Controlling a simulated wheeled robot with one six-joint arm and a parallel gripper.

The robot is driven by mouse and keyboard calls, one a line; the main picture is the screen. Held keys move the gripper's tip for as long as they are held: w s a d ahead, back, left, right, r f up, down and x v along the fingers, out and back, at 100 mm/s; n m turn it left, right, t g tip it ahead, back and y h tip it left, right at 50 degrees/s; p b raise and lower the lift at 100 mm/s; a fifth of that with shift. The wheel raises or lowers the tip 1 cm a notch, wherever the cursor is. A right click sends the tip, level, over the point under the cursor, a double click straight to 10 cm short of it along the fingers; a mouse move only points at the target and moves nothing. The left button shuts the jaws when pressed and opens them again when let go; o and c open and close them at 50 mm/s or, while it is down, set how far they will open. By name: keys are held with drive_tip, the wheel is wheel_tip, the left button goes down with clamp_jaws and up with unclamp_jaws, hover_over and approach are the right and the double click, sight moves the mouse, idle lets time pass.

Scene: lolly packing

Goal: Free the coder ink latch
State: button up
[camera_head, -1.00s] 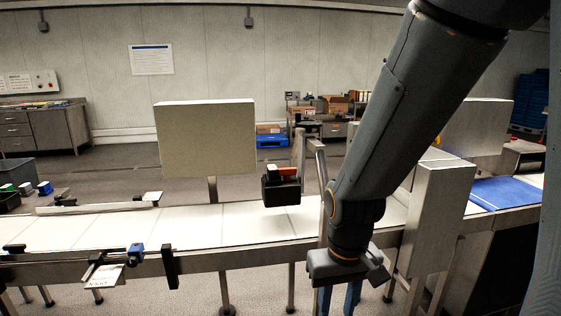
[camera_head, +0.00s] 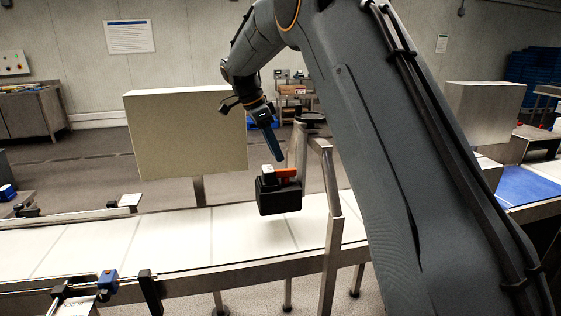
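The coder (camera_head: 280,198) is a black box on a bracket over the white conveyor. On its top sit an orange-red piece (camera_head: 286,172), which looks like the latch, and a pale block (camera_head: 268,172) beside it. My gripper (camera_head: 279,158) points down just above the coder's top, close to the orange piece. Its blue fingers appear as one narrow shape from this side, so the gap between them is hidden. I cannot tell whether they touch the orange piece.
A metal post frame (camera_head: 331,200) stands right of the coder. A large beige panel (camera_head: 186,140) stands behind it to the left. The white conveyor (camera_head: 150,242) runs below, with a blue clamp (camera_head: 107,281) on its front rail. A blue belt section (camera_head: 529,188) lies at the right.

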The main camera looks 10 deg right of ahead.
sight(284, 169)
drive_tip(key=shift+w+r, duration=0.15)
drive_tip(key=shift+w, duration=0.3)
drive_tip(key=shift+d+f+m, duration=0.1)
drive_tip(key=shift+f+m, duration=0.1)
drive_tip(key=shift+m, duration=0.1)
drive_tip(key=shift+p+x, duration=1.2)
drive_tip(key=shift+x, duration=2.35)
clamp_jaws()
